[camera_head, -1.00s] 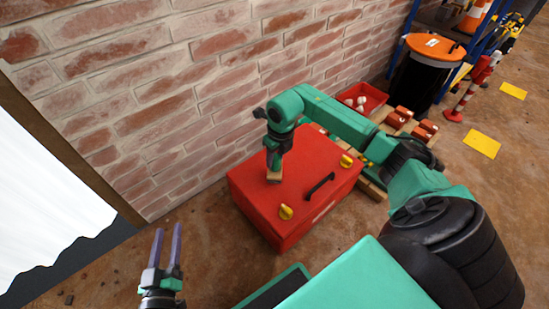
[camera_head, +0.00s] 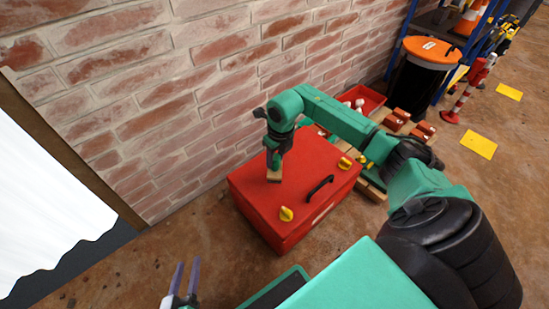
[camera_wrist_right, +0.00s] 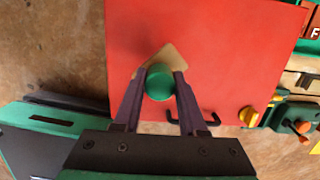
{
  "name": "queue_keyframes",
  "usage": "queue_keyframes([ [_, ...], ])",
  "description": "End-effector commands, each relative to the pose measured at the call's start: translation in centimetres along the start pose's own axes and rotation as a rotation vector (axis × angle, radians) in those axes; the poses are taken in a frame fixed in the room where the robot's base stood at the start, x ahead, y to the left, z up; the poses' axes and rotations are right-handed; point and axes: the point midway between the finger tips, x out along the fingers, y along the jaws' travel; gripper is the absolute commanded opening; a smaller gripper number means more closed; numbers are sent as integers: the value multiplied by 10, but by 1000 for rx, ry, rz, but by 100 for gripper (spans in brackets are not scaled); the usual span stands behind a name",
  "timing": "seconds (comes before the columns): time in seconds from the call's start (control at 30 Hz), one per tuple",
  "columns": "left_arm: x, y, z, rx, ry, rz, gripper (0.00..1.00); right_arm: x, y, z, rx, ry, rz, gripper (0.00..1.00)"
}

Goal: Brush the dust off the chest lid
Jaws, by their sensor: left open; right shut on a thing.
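The red chest (camera_head: 300,205) stands on the floor by the brick wall, with a black handle (camera_head: 319,187) and yellow latches (camera_head: 286,214) on its front side. My right gripper (camera_head: 274,160) is over the lid's left part and is shut on a brush, whose wooden block (camera_head: 273,177) is at the lid surface. In the right wrist view, the brush's green handle (camera_wrist_right: 159,83) sits between the fingers, with the tan block beneath it over the red lid (camera_wrist_right: 215,60). I cannot make out dust clearly. My left gripper (camera_head: 183,279) is open and empty, left of the chest.
A red bin (camera_head: 372,98) and bricks (camera_head: 397,118) sit on a wooden pallet behind the chest. A black barrel with an orange lid (camera_head: 432,52) and a striped post (camera_head: 466,95) stand farther right. Bare floor lies left of the chest.

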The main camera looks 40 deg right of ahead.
Motion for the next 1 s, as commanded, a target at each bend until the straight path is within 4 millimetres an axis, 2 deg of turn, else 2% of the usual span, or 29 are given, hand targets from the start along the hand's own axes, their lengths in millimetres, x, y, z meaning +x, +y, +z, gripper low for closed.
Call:
queue_keyframes([
  [0.17,-7,1,14,-11,-41,-4,50,-4,-1,1,0,-1,0,0],
  [0.27,-14,5,16,-16,-76,-6,50,-16,-4,2,1,-1,0,0],
  [0.57,-16,10,-5,-1,-82,2,50,-28,-11,3,2,-1,-1,0],
  [0.87,-15,9,-3,-1,-87,1,50,-28,-11,3,1,-1,0,0],
  [1.0,-16,9,-4,-1,-86,1,50,-31,-2,2,-114,-2,18,0],
])
